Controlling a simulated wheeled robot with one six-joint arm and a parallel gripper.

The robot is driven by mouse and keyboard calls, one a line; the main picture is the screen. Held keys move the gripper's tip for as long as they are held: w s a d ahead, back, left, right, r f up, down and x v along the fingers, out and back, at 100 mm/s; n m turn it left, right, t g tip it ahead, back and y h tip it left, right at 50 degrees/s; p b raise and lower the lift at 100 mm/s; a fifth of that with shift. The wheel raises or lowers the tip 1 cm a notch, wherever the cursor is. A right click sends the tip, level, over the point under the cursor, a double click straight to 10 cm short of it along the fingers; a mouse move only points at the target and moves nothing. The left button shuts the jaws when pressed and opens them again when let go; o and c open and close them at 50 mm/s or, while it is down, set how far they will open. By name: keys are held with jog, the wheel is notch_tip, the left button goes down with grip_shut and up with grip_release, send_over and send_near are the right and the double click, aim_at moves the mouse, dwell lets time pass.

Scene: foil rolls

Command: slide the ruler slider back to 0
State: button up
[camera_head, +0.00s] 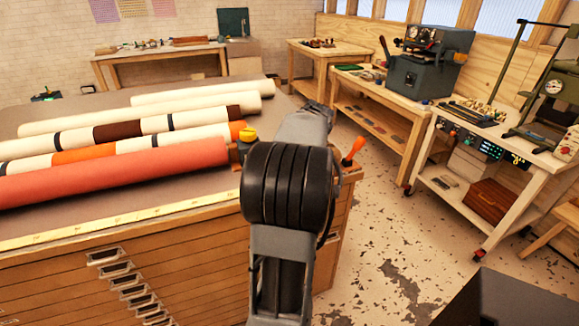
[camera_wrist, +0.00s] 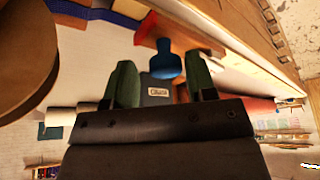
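The slider (camera_head: 247,134) shows in the head view as a yellow knob on a dark body, at the right end of the table behind my arm. In the wrist view, with different colours, it appears as a blue knob (camera_wrist: 164,60) above a grey block with a small label (camera_wrist: 158,91). My gripper (camera_wrist: 160,57) is open, with one green finger on each side of the slider in that view. I cannot tell if either finger touches it. The yellow ruler (camera_head: 120,217) runs along the table's front edge. My arm hides the gripper and part of the ruler's right end in the head view.
Several rolls lie on the table, the red roll (camera_head: 120,172) nearest the ruler. An orange-handled lever (camera_head: 354,149) stands at the table's right corner. Workbenches with machines (camera_head: 428,62) line the right wall. The floor (camera_head: 375,235) between is open.

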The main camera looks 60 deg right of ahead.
jog(key=shift+o, duration=0.5)
jog(key=shift+a, duration=0.1)
jog(key=p+v, duration=0.1)
jog(key=v, duration=1.2)
jog(key=shift+r, duration=0.35)
notch_tip(320, 180, down, 5)
jog(key=m+g, duration=0.1)
jog(key=m, duration=0.6)
jog(key=w+a+f+m+g+h+p, duration=0.1)
jog(key=w+a+f, duration=0.1)
jog(key=w+a, duration=0.35)
jog(key=w+a+f+m+p, duration=0.1)
jog(key=w+a+f+p, duration=0.1)
jog(key=a, duration=0.7)
jog(key=a+n+t+p, duration=0.1)
jog(key=a+n+p, duration=0.2)
jog(key=a, duration=2.2)
jog(key=f+n, duration=0.1)
jog(key=n, duration=0.4)
jog(key=shift+w+a+y, duration=0.25)
jog(key=shift+a+y, duration=0.05)
jog(key=shift+a, duration=0.05)
